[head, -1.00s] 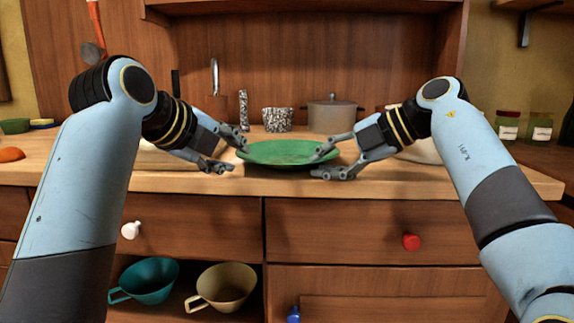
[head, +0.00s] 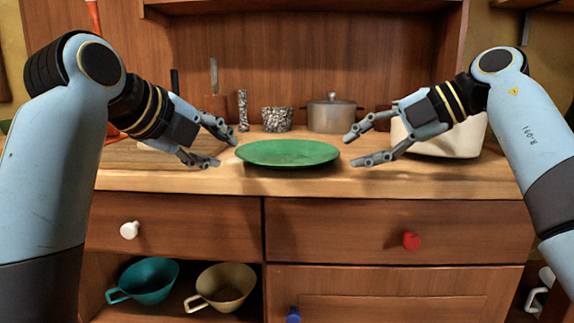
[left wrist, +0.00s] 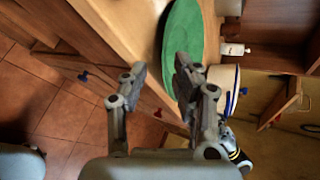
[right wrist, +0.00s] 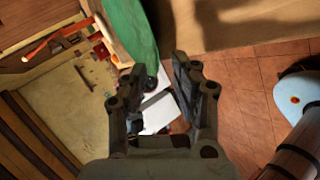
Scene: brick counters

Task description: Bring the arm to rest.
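The plate also shows in the left wrist view (left wrist: 184,35) and the right wrist view (right wrist: 130,25).
A grey lidded pot (head: 333,115), a speckled cup (head: 277,119) and a white container (head: 455,138) stand behind the plate on the counter (head: 300,183). Drawers with a white knob (head: 130,230) and a red knob (head: 411,241) are below. A teal cup (head: 148,280) and a tan cup (head: 225,286) sit in the open shelf.

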